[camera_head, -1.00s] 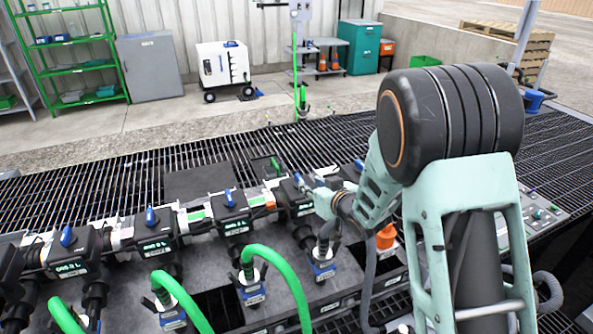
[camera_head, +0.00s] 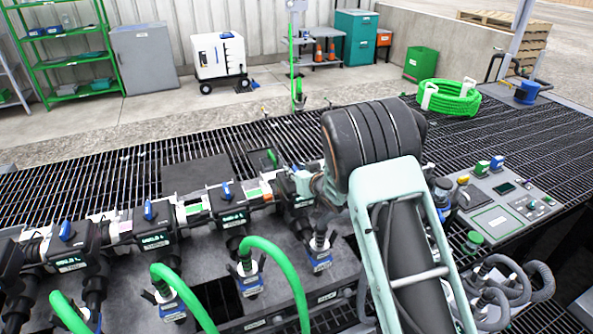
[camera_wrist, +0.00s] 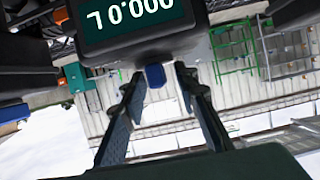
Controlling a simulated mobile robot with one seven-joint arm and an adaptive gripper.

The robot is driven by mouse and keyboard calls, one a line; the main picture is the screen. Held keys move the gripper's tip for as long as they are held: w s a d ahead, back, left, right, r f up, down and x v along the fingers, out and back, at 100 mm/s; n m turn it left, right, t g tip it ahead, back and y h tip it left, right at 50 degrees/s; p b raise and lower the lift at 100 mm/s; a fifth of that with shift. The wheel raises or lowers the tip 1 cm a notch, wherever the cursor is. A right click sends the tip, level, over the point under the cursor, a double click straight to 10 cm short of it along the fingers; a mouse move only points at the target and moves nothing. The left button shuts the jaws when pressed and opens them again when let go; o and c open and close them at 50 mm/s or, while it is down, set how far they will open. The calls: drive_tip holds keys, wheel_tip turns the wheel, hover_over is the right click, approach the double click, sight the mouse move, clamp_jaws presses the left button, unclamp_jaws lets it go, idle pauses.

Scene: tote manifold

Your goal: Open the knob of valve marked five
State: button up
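A black valve body (camera_wrist: 105,60) with a digital display fills the top of the wrist view. The display (camera_wrist: 140,15) reads 0.000 L, upside down. A blue knob (camera_wrist: 155,76) sticks out below it. My gripper (camera_wrist: 158,78) is open, with one fingertip on each side of the knob; I cannot tell whether they touch it. In the head view my arm hides the gripper and the right end of the valve row. The other blue knobs show on valves at left (camera_head: 67,230), (camera_head: 148,210) and (camera_head: 226,190). The valve number is not readable in the wrist view.
Green hoses (camera_head: 275,255) arch up in front of the valves. A control panel (camera_head: 505,200) and a green hose coil (camera_head: 450,97) lie to the right. Dark grating (camera_head: 120,175) behind the valves is mostly clear. Shelves (camera_head: 65,55) stand farther back.

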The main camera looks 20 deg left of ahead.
clamp_jaws()
